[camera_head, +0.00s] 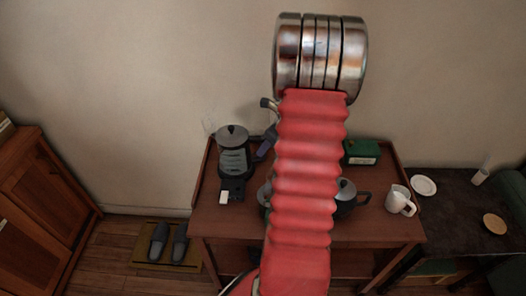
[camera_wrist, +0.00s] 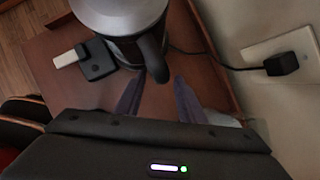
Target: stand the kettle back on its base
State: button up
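A kettle (camera_head: 233,158) with a grey lid, dark knob and dark handle stands upright at the left of the wooden table. In the wrist view its silver lid and body (camera_wrist: 120,15) are cut off by the top edge, and its black handle (camera_wrist: 153,60) points toward my gripper. My gripper (camera_wrist: 158,98) is open, its two purple fingers apart, with the handle's end just beyond the gap between them. A dark cord runs from behind the kettle to the wall. The kettle's underside is hidden, so I cannot tell whether a base is beneath it.
A black block (camera_wrist: 97,58) with a white piece lies beside the kettle. A plug (camera_wrist: 282,64) sits in the wall plate. A grey pot (camera_head: 346,188), partly behind my arm, a green box (camera_head: 360,152) and a white mug (camera_head: 398,199) stand farther right.

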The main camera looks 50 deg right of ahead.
jog(key=v, duration=0.8)
jog(key=shift+s+r, duration=0.15)
jog(key=shift+r, duration=0.2)
